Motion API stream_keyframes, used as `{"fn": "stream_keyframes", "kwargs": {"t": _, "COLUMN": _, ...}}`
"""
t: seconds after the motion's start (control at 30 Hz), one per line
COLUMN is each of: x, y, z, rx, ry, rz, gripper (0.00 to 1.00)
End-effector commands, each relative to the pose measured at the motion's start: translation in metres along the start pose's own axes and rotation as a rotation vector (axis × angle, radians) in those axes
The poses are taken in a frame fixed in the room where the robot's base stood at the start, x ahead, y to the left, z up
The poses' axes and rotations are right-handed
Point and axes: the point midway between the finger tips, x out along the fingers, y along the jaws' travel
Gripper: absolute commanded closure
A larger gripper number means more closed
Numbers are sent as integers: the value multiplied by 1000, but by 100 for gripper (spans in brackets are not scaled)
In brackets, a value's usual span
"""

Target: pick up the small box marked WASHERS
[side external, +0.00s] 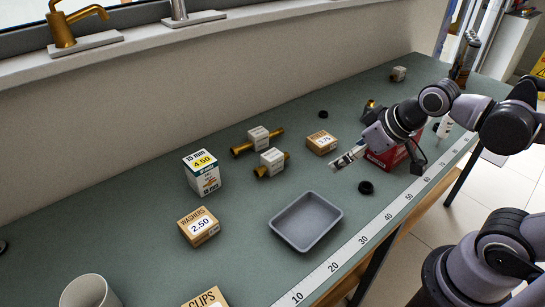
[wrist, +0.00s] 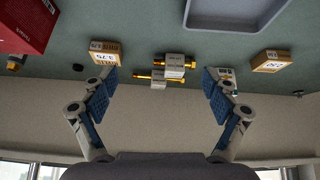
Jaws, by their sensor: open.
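The small tan box marked WASHERS (side external: 199,227), priced 2.50, sits on the green bench at left of centre, left of the grey tray. In the wrist view it appears to be the tan box at right (wrist: 270,62), its lettering too small to read. My gripper (side external: 347,157) is open and empty, above the bench near the tray's far right corner and well to the right of the WASHERS box. In the wrist view its two blue-padded fingers (wrist: 160,90) are spread apart, with nothing between them.
A white 4.50 carton (side external: 202,173) stands just behind the box. A tan 3.75 box (side external: 321,143), brass fittings (side external: 273,161), a red box (side external: 385,158), a CLIPS box (side external: 206,299) and a cup (side external: 88,293) also stand around.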

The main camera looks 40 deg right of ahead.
Motion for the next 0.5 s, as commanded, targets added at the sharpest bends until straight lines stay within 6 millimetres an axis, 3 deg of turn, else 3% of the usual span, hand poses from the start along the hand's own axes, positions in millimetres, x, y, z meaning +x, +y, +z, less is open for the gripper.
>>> {"fn": "stream_keyframes", "kwargs": {"t": 0.27, "x": 2, "y": -46, "z": -65, "rx": -339, "ry": -120, "rz": -88, "gripper": 13}}
{"fn": "stream_keyframes", "kwargs": {"t": 0.5, "x": 19, "y": -100, "z": -111, "rx": -651, "ry": -217, "rz": -178, "gripper": 13}}
